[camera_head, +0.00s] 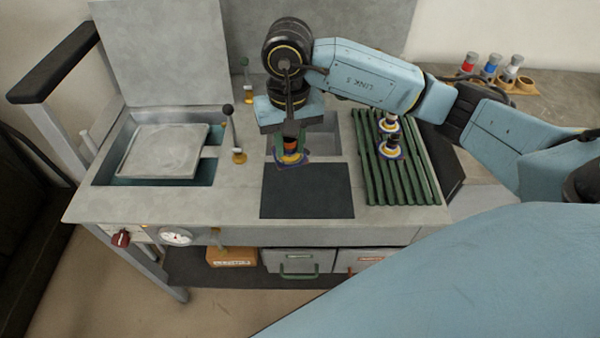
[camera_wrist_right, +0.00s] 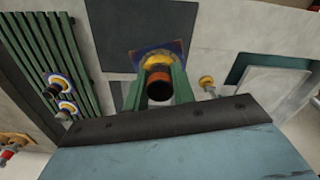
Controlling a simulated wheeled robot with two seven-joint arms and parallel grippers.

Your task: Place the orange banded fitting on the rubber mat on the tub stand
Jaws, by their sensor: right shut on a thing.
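The orange banded fitting (camera_head: 291,159) has a dark body, an orange band, a yellow collar and a square blue base. It is held upright between the green fingers of my right gripper (camera_head: 290,145). In the right wrist view the fitting (camera_wrist_right: 159,82) sits between both fingers of the right gripper (camera_wrist_right: 158,90). The black rubber mat (camera_head: 307,192) lies flat on the grey stand top. In the head view the fitting shows at the mat's far edge; its height above the surface is hard to tell. My left gripper is not in view.
Two similar fittings stand on the green slatted rack (camera_head: 412,182) right of the mat. A recessed opening (camera_head: 345,135) lies behind the mat. A tub with a grey lid (camera_head: 160,152) is at left. An upright lever (camera_head: 235,140) stands between. Small jars (camera_head: 490,66) stand back right.

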